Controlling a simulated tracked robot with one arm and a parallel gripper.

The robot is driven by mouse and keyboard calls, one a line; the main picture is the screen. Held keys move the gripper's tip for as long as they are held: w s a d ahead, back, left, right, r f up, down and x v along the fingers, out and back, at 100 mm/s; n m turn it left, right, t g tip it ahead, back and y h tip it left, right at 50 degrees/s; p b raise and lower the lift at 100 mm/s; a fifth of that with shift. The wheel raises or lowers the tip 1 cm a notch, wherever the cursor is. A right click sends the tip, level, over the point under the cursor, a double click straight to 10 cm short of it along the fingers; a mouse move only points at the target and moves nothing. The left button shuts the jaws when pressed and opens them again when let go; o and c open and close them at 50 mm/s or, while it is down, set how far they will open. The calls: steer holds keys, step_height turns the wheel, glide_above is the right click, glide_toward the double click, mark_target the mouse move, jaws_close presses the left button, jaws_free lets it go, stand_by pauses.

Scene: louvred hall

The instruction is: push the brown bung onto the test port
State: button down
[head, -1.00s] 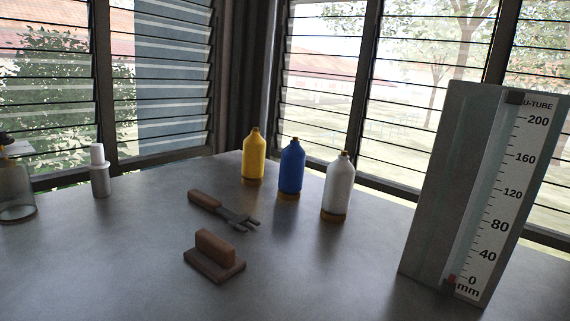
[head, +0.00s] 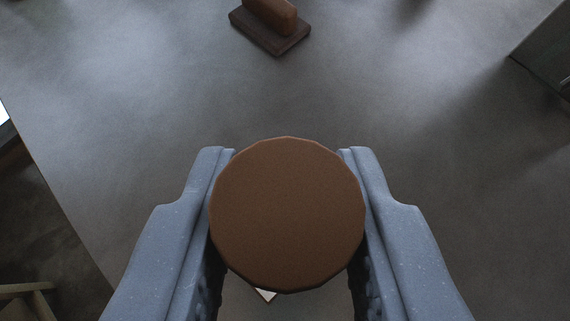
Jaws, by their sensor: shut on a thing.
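The brown bung (head: 287,214) shows as a round flat face in the lower middle of the head view. My gripper (head: 287,190) is shut on it, with one blue-grey finger against its left side and one against its right. The bung hides most of what lies straight behind it. A small pale corner of something shows just under its lower edge. I cannot tell what that is. The test port is not seen in this view.
A brown block on a dark base (head: 270,28) lies on the grey bench top (head: 150,110) beyond the gripper. The foot of a grey upright panel (head: 545,55) stands at the upper right. The bench edge runs down the left side. The bench around the gripper looks clear.

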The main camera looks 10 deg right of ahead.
step_height(320, 180, down, 7)
steer(key=b, duration=0.3)
steer(key=shift+f+b, duration=0.1)
steer(key=shift+b, duration=0.2)
steer(key=shift+f, duration=0.15)
steer(key=shift+s+f+b, duration=0.1)
steer(key=shift+f+b, duration=0.15)
steer(key=shift+b, duration=0.5)
steer(key=shift+r, duration=0.2)
steer(key=shift+f, duration=0.25)
steer(key=shift+f+b, duration=1.05)
steer(key=shift+f, duration=0.1)
steer(key=shift+f, duration=0.1)
steer(key=c, duration=1.1)
jaws_free()
